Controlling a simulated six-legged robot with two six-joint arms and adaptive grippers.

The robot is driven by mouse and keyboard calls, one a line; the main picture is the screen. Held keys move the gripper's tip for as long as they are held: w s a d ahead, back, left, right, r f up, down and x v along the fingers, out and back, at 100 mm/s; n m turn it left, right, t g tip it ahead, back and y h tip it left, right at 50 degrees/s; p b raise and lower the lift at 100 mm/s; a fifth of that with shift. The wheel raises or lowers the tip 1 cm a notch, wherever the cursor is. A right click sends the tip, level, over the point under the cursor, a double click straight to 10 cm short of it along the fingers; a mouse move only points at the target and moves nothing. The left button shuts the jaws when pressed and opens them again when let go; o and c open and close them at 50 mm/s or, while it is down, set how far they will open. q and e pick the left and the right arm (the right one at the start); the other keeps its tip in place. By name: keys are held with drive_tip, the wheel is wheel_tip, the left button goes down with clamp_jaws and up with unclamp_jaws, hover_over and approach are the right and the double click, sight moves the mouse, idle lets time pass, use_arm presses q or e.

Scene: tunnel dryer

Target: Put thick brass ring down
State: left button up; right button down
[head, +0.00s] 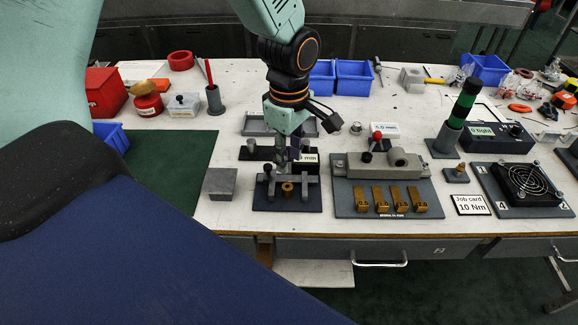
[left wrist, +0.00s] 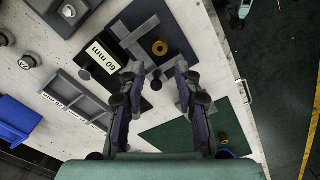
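The thick brass ring (head: 287,189) is at a small dark fixture (head: 302,205) near the table's front edge, between grey bars. In the left wrist view the ring (left wrist: 160,47) shows its round face and dark centre, beyond my fingertips. My left gripper (head: 287,157) points down over the rear of the fixture. In the left wrist view its two fingers (left wrist: 158,72) are apart, with a black knob between or below them, and no ring is held. The ring is apart from both fingers. Whether it sits flat or around a pin is unclear. My right gripper does not show clearly.
A 60 mm label (left wrist: 102,55) stands behind the fixture. A grey block (head: 220,183) is left of it, and a green mat (head: 165,165) farther left. To the right is a fixture with several brass clips (head: 400,199). A grey tray (head: 258,124) lies behind.

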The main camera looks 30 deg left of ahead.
use_arm(q)
wheel_tip(320, 180, up, 3)
drive_tip(key=shift+f, duration=0.1)
